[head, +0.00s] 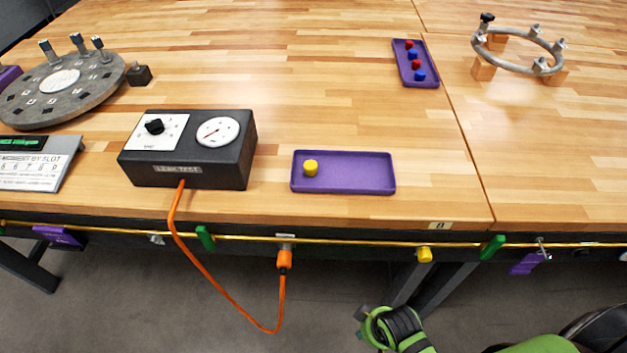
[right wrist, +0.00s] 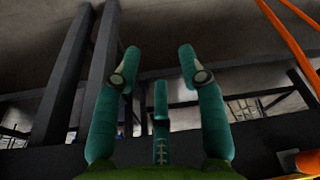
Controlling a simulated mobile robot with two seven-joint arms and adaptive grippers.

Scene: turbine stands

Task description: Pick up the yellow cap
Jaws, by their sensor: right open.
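A small yellow cap (head: 311,168) stands in the left part of a shallow purple tray (head: 355,174) near the table's front edge. My right gripper (head: 363,322) is below the table edge in the head view, apart from both yellow pieces. In the right wrist view its teal fingers (right wrist: 159,62) are spread with nothing between them. My left gripper is not in view.
A black leak-test box (head: 190,178) stands left of the tray. Its orange hose (head: 232,306) hangs in front of the pipe to an orange connector (head: 284,260). Another purple tray (head: 432,80) holds red and blue pieces. Table around the yellow cap's tray is clear.

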